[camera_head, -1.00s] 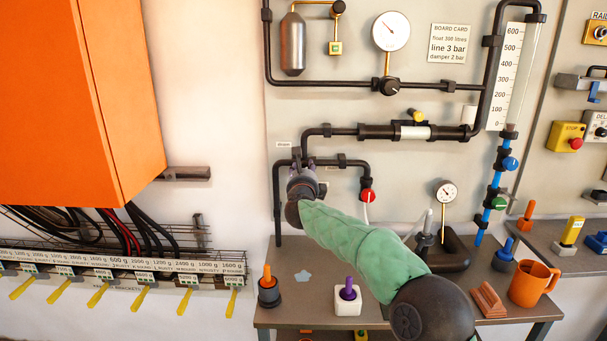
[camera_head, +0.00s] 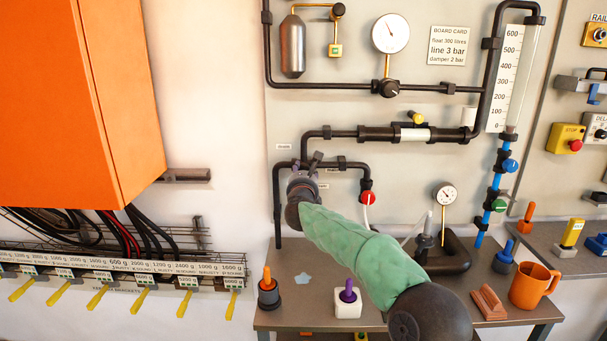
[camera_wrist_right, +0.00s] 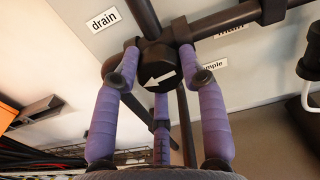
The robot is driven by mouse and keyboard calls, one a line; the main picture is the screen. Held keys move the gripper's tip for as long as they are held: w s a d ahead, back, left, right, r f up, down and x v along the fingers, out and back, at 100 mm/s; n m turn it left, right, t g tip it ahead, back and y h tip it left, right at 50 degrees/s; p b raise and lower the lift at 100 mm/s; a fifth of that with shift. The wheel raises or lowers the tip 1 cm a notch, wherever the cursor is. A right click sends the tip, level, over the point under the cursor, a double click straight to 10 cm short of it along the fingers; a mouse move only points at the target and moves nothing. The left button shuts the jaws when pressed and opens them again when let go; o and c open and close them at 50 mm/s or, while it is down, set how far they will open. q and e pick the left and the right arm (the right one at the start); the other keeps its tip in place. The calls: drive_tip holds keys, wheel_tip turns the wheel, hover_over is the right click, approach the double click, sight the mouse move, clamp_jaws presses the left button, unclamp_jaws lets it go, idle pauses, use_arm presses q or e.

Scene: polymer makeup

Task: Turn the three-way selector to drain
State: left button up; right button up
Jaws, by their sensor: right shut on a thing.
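The three-way selector shows in the right wrist view as a dark knob (camera_wrist_right: 157,70) with a white pointer mark, at a junction of black pipes. In the head view the right gripper (camera_head: 303,174) hides most of the selector. My left gripper is out of view.
Below, a bench (camera_head: 325,318) carries a purple-pegged white block (camera_head: 348,303), an orange-pegged dark holder (camera_head: 268,293) and an orange mug (camera_head: 534,286). An orange cabinet (camera_head: 70,105) juts out at left.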

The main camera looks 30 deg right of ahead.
drive_tip(key=shift+f, duration=0.15)
drive_tip(key=o, duration=1.2)
drive_tip(key=shift+c, duration=0.2)
drive_tip(key=shift+s+a, duration=0.1)
drive_tip(key=shift+s, duration=0.05)
drive_tip(key=v, duration=1.1)
drive_tip(key=shift+s, duration=0.3)
drive_tip(key=shift+a, duration=0.1)
